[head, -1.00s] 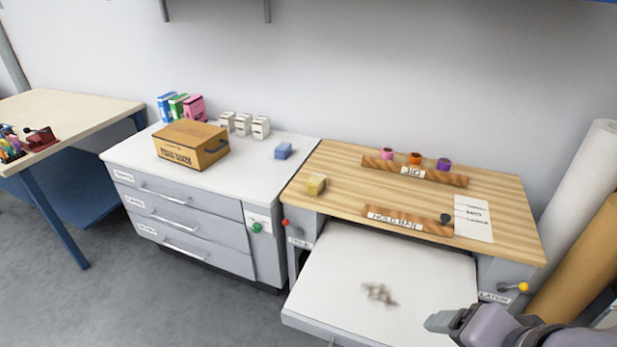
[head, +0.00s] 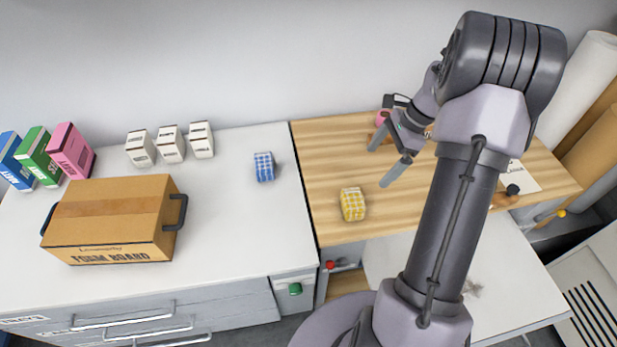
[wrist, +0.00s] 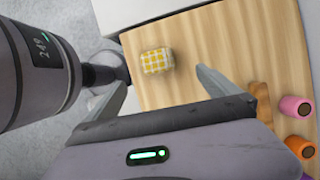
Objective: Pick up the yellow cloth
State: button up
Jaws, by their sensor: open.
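The yellow cloth (head: 352,204) is a small yellow-and-white checked folded block. It lies on the wooden bench top (head: 330,165) near its front left corner. In the wrist view the cloth (wrist: 157,61) shows ahead of the fingers, a little left of the midpoint between them. My gripper (head: 387,163) is open and empty above the bench, to the right of the cloth and farther back. Both fingers also show in the wrist view (wrist: 160,85), apart from the cloth. My arm hides part of the bench's right side.
A blue checked cloth (head: 264,167) lies on the white cabinet top (head: 230,235) to the left. A foam board box (head: 110,220) and several small white cartons (head: 170,144) stand there. Coloured spools (wrist: 295,106) sit on a wooden rack at the bench's back.

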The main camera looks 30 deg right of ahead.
jog(key=b, duration=0.4)
send_near(353, 198)
jog(key=x, duration=0.5)
jog(key=shift+s+d+f, duration=0.2)
jog(key=shift+d, duration=0.15)
jog(key=b+x, duration=0.3)
jog(key=x, duration=0.2)
jog(key=shift+w+a+f, duration=0.1)
jog(key=shift+a+f, duration=0.2)
jog(key=shift+r, duration=0.15)
jog(key=c, duration=1.3)
jog(key=shift+r+p, duration=0.3)
jog(key=shift+r, duration=0.2)
jog(key=r+p, duration=0.1)
jog(key=s+r+p, duration=0.1)
jog(key=r, duration=0.1)
jog(key=shift+d, duration=0.1)
jog(key=s+d+p, duration=0.1)
jog(key=s, duration=0.3)
jog(key=s+d+p, duration=0.1)
jog(key=s, duration=0.4)
jog(key=s+d+r+p, duration=0.1)
jog(key=s, duration=0.4)
jog(key=shift+s+d, duration=0.25)
jog(key=shift+d, duration=0.05)
